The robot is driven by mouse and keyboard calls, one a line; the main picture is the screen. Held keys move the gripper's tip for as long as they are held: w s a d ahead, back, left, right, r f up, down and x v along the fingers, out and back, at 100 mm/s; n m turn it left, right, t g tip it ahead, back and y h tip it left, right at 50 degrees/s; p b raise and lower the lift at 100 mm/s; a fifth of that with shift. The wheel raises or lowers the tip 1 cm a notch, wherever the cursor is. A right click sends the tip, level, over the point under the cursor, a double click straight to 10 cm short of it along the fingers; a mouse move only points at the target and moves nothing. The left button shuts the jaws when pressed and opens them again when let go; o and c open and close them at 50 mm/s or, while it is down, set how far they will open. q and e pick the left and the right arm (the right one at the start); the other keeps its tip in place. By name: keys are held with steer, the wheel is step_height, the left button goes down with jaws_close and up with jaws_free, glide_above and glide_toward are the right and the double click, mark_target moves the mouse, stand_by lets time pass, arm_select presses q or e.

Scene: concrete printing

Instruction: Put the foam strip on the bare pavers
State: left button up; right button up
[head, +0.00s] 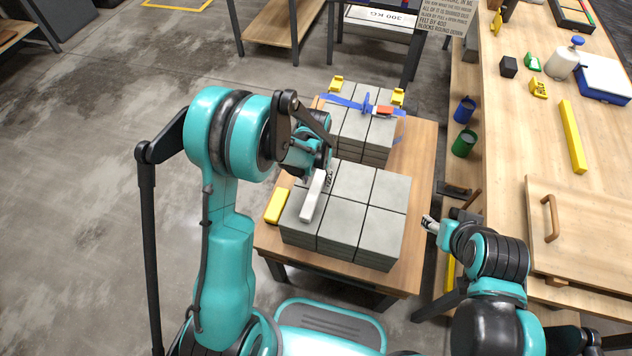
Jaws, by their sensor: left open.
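Bare grey pavers (375,190) form the near stack on a low wooden table. A white bar (312,200), which looks like the foam strip, is over the left part of that stack, pointing toward me. It seems to lie on the pavers, but I cannot tell whether it touches them all along. My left gripper (328,177) is open at the far end of the strip, and the arm hides part of the stack's far left corner. My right gripper (430,223) is to the right of the stack, away from the strip; its fingers are too small to read.
A second paver stack (352,130) behind carries blue strapping (350,102) and yellow corner pieces (398,96). A yellow block (277,206) sits left of the near stack. The right workbench (525,130) holds a yellow bar (572,137) and a wooden board (585,225). Blue and green cups hang at its side.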

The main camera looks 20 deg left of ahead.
mark_target(316, 185)
arm_select(q)
steer(key=s+a+r+t+p, duration=0.1)
steer(key=s+r, duration=0.2)
steer(key=r, duration=0.7)
steer(key=s+r+t+p, duration=0.2)
steer(key=s+r, duration=0.1)
steer(key=r, duration=0.7)
steer(key=s+a+r+t, duration=0.1)
steer(key=s+r+t, duration=0.3)
steer(key=s, duration=0.7)
steer(key=shift+a, duration=0.4)
